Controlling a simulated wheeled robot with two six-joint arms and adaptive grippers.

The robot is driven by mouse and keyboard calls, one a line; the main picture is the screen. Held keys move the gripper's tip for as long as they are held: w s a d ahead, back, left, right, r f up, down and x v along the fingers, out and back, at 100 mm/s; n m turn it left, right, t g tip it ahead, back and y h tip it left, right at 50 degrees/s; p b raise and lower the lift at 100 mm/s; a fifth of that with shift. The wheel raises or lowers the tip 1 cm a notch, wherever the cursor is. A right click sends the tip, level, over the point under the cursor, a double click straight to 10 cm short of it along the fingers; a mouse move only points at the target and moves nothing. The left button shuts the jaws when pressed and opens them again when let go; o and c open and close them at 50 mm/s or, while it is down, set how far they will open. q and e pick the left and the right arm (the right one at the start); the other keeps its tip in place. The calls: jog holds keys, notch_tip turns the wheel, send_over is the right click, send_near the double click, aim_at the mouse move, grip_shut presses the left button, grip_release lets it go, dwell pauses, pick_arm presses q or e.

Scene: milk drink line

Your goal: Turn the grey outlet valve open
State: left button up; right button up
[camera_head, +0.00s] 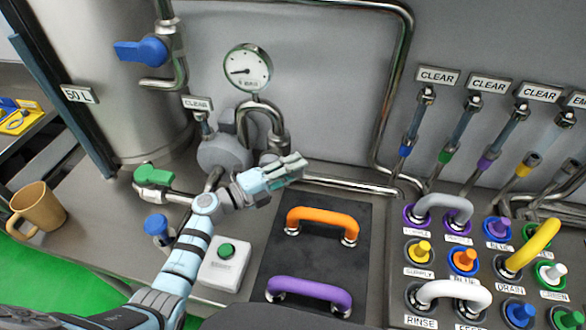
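My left gripper (296,164) reaches in from the lower left over the pipework below the round gauge. Its fingers point right and look close together, but I cannot tell whether they hold anything. A small grey part (268,158) shows just behind the gripper, at the foot of the curved steel pipe (277,122). It may be the grey outlet valve, mostly hidden by the gripper; its handle position cannot be read. A steel pipe (350,186) runs right from there. My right gripper is not in view.
A grey rounded pump-like body (222,152) sits left of the gripper. A green-handled valve (154,176), a blue knob (157,225) and a green-button box (226,262) stand near my arm.

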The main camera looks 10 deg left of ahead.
pick_arm(q)
grip_shut()
jog(key=shift+r+n+b, duration=0.15)
jog(key=shift+n+b, duration=0.25)
jog(key=shift+b, duration=0.15)
jog(key=shift+a+r+n+t+h+b, duration=0.15)
jog(key=shift+r+n+t+h+b, duration=0.45)
jog(key=shift+n+t+b, duration=0.55)
jog(key=shift+a+r+n+t+b, duration=0.25)
jog(key=shift+r+n+t+b, duration=0.4)
jog(key=shift+n+t+b, duration=0.4)
jog(key=shift+a+r+n+t, duration=0.15)
jog(key=shift+r+n+t, duration=0.15)
jog(key=shift+n, duration=0.3)
